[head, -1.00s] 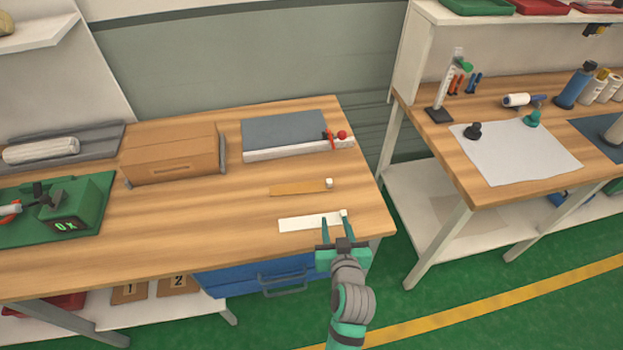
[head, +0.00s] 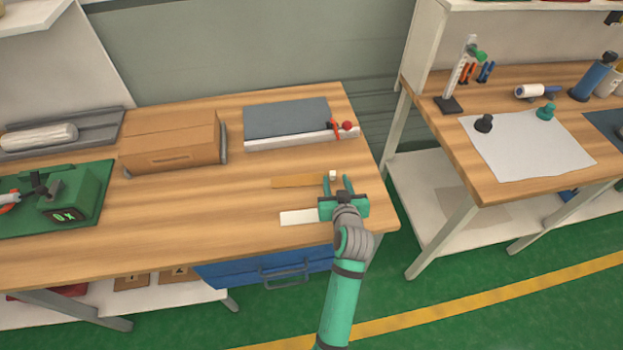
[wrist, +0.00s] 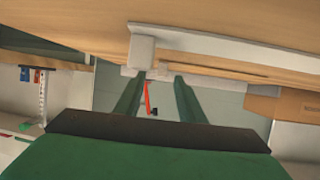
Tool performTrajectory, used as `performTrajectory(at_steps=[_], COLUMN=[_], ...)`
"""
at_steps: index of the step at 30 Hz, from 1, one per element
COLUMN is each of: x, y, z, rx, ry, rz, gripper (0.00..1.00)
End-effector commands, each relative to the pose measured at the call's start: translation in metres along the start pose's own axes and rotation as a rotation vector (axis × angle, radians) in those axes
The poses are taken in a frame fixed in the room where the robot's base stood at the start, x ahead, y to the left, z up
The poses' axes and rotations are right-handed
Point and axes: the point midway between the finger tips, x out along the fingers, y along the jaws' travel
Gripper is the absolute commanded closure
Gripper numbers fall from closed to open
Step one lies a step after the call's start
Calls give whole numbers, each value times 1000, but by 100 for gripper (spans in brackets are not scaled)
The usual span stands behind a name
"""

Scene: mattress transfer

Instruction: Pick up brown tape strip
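The brown tape strip (head: 298,181) lies flat on the wooden bench top in the head view, with a small whitish block (head: 333,175) at its right end. My gripper (head: 338,183) is open and empty, its two green fingers reaching toward that end block. Whether the fingers are beside the block or above it cannot be told. The wrist view shows the fingers (wrist: 158,90) apart, with nothing between them. A white strip (head: 299,217) lies nearer the front edge, its right end hidden behind my gripper.
A grey-topped box with a red knob (head: 287,120) stands behind the strips. A brown cardboard box (head: 170,145) is to their left, and a green mat with a device (head: 70,210) farther left. The bench (head: 210,215) is bare around the strips. A second bench (head: 470,170) stands right across a gap.

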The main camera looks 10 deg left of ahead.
Motion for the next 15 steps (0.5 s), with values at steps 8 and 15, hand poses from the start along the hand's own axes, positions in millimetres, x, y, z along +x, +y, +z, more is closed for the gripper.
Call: performTrajectory(at_steps=[8,15], x=[32,34], y=[-3,-3], z=[2,2], rx=[-2,-2], ry=[-1,-1], rz=[-5,-4], gripper=[64,64])
